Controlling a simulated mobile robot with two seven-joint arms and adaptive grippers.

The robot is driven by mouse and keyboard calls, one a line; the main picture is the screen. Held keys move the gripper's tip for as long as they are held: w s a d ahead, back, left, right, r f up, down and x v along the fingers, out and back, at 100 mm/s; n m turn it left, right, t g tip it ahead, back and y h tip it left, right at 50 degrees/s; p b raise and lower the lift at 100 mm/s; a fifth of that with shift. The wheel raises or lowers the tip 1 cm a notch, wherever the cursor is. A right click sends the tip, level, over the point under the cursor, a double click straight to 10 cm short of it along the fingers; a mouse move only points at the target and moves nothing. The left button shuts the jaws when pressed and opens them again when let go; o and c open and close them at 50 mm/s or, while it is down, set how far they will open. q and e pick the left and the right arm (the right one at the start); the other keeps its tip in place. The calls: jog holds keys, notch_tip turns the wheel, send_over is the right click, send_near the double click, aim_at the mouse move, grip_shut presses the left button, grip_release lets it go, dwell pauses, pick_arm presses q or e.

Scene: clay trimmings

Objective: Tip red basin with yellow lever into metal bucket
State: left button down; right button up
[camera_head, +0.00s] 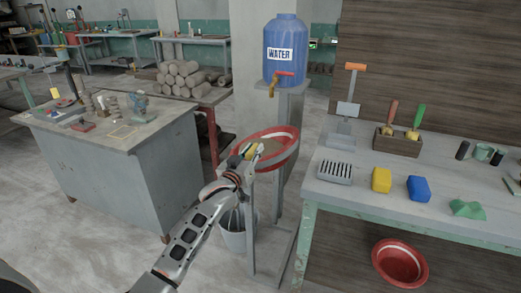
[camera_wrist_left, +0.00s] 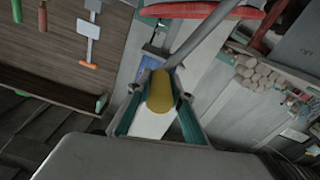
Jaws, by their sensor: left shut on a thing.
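The red basin (camera_head: 293,143) sits on a grey stand below the water tank and holds greyish-brown stuff. Its rim slopes, lower on the left than on the right. My left gripper (camera_head: 246,158) is at the basin's left front edge, shut on the yellow lever (camera_head: 253,150). In the left wrist view the yellow lever (camera_wrist_left: 160,92) lies between my left fingers, with a grey rod running up to the red rim. The metal bucket (camera_head: 236,241) stands on the floor below, partly hidden by my left arm and the stand; its inside is mostly hidden. My right gripper is not in view.
A blue water tank (camera_head: 286,60) stands above the basin. A workbench (camera_head: 345,196) with a yellow block, a blue block and tools is on the right, with another red bowl (camera_head: 400,264) beneath. A grey cabinet table (camera_head: 150,150) stands left. Floor between is open.

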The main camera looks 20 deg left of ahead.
pick_arm(q)
jog(key=shift+a+r+n+p, duration=0.2)
jog(key=shift+a+n+p, duration=0.6)
jog(key=shift+a, duration=0.25)
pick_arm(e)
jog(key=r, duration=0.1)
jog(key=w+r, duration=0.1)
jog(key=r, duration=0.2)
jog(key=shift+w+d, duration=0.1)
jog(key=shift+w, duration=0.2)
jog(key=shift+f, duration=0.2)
pick_arm(q)
jog(key=c, duration=1.9)
grip_release()
jog(key=shift+o, duration=0.4)
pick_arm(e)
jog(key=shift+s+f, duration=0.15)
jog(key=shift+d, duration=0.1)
pick_arm(q)
jog(key=s, duration=1.2)
jog(key=shift+a, duration=0.2)
